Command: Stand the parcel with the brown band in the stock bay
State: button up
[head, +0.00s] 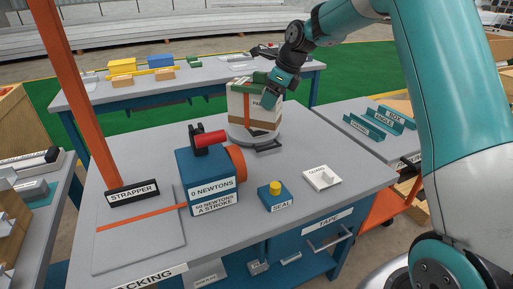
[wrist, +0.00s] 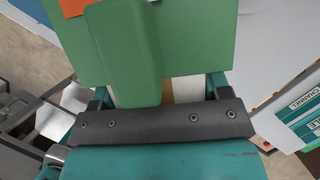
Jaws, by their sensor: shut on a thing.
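The parcel (head: 254,112) is a white box with a brown band low around it, an orange strap down its front and a green top. It is upright at the back of the packing bench, over a round grey turntable (head: 240,134); I cannot tell whether it touches it. My gripper (head: 275,92) is at the parcel's upper right and shut on it. In the wrist view the green top (wrist: 150,50) fills the space ahead of my gripper (wrist: 160,120), with a raised green ridge. The fingertips are largely hidden. No place labelled stock bay is readable.
The bench holds a blue tension box (head: 208,175) with a red handle, a strapper post (head: 85,100), a SEAL block (head: 275,197) and a white plate (head: 321,178). Labelled teal channels (head: 363,125) lie on the right table. A back table (head: 200,80) holds yellow and blue blocks.

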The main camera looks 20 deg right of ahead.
notch_tip(320, 180, down, 16)
dwell(0.5)
jog(key=shift+a+f, duration=0.1)
jog(key=shift+f, duration=0.05)
jog(key=o, duration=1.4)
jog(key=shift+f, duration=0.1)
